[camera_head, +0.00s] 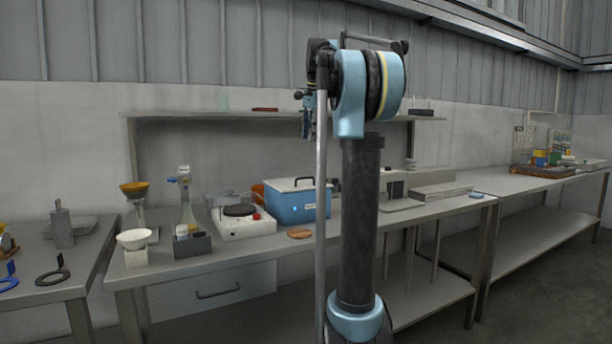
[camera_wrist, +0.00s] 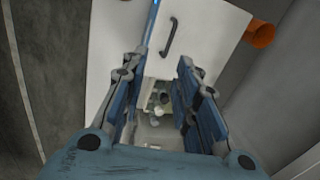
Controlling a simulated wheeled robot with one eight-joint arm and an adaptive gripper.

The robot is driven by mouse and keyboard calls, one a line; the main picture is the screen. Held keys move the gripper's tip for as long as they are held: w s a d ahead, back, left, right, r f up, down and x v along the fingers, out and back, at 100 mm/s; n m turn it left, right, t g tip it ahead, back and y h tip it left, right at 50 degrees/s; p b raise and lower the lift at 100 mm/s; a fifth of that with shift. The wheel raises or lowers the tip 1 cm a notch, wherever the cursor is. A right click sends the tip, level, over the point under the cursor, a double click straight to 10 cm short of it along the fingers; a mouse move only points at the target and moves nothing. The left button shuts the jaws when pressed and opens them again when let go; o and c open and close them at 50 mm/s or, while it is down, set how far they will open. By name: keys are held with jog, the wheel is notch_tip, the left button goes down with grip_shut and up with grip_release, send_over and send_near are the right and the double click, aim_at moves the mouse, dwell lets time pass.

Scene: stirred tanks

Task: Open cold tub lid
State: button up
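The cold tub (camera_head: 297,208) is a blue box on the middle bench. Its pale lid (camera_head: 283,185) looks shut, with a dark bar handle on top. In the wrist view the white lid (camera_wrist: 205,30) and its dark handle (camera_wrist: 169,37) show beyond the fingertips, with a thin blue edge of the tub to the left. My gripper (camera_wrist: 157,68) is open, with nothing between its fingertips. In the head view my gripper (camera_head: 307,118) points down, above the bench and clear of the lid; my arm hides part of the scene to its right.
A white hotplate (camera_head: 243,226) stands close to the tub's left. An orange vessel (camera_head: 257,192) is behind the tub and also shows in the wrist view (camera_wrist: 260,33). A brown disc (camera_head: 300,234) lies in front. A shelf (camera_head: 230,115) runs above the bench.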

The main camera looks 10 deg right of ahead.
jog(key=w+r+m, duration=0.1)
jog(key=w, duration=0.1)
send_near(296, 179)
jog(key=w+d+f, duration=0.1)
jog(key=f, duration=0.1)
jog(key=w+d+f, duration=0.1)
jog(key=f, duration=0.1)
jog(key=w+d+f, duration=0.1)
jog(key=d+f, duration=0.1)
jog(key=f, duration=0.1)
jog(key=shift+w+f, duration=0.1)
jog(key=shift+w, duration=0.1)
grip_shut()
